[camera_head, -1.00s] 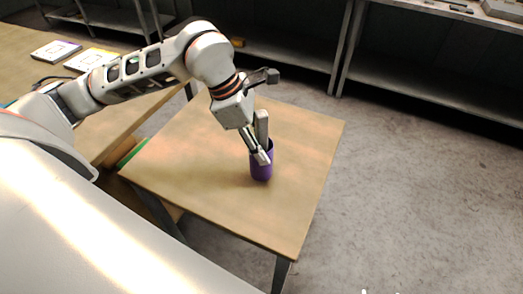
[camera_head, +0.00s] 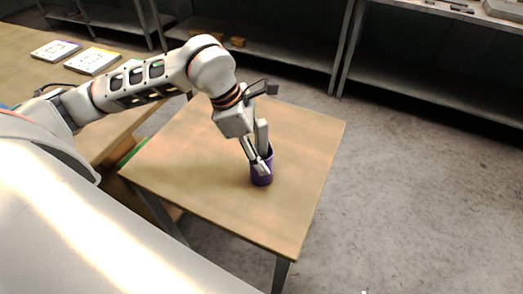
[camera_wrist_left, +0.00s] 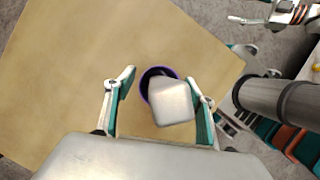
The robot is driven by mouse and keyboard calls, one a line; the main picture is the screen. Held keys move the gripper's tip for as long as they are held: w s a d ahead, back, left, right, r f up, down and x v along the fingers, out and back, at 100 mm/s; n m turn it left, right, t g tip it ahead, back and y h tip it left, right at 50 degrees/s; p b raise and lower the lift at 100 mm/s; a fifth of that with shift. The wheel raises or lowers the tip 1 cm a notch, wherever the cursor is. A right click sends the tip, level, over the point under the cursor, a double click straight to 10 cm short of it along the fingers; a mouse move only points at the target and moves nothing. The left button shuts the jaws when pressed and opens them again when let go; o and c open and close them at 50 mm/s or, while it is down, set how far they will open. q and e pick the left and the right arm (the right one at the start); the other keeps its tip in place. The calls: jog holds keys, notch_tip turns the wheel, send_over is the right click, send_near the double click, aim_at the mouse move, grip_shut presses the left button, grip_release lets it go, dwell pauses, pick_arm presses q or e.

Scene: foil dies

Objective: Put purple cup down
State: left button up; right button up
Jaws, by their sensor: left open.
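The purple cup (camera_head: 262,178) stands upright on the small wooden table (camera_head: 205,190), near its right edge. My left gripper (camera_head: 262,160) is open and low at the cup. In the left wrist view, its fingers (camera_wrist_left: 160,95) are on both sides of the cup, with narrow gaps to the purple rim (camera_wrist_left: 145,84). A pale grey block (camera_wrist_left: 172,103) shows between the fingers over the cup and hides much of its mouth. It seems to stick up out of the cup, also in the head view (camera_head: 262,134).
The table is otherwise bare around the cup. Another wooden table (camera_head: 25,70) at the left carries two flat, square-marked pieces (camera_head: 92,61). Metal shelves (camera_head: 430,82) stand at the back. Open grey floor (camera_head: 400,190) lies to the right.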

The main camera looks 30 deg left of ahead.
pick_arm(q)
jog(key=v, duration=1.2)
jog(key=shift+s, duration=0.15)
